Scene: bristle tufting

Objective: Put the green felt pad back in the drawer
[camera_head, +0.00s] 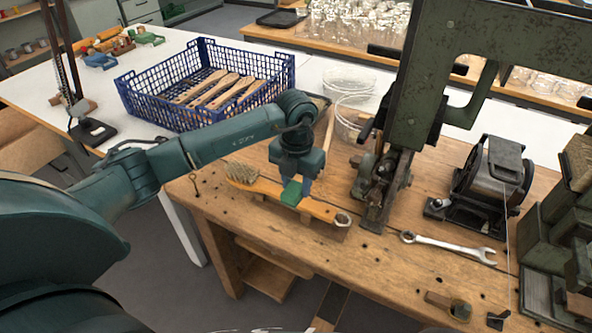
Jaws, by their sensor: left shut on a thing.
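My left gripper (297,190) reaches in from the left and points down above the near edge of the wooden workbench (330,255). It is shut on the green felt pad (291,194), a small dark green block. The pad is over or just above a long wooden brush (265,187) with a bristle tuft at its left end; I cannot tell whether they touch. A wooden drawer-like part (268,275) shows low under the bench front; I cannot tell whether it is the drawer or a shelf. My right gripper is not in view.
A blue crate (150,107) with several wooden brush handles stands on the white table behind. A tall green machine (418,100) stands right of the pad. A wrench (450,246) and a dark motor unit (490,178) lie farther right. The bench front middle is mostly clear.

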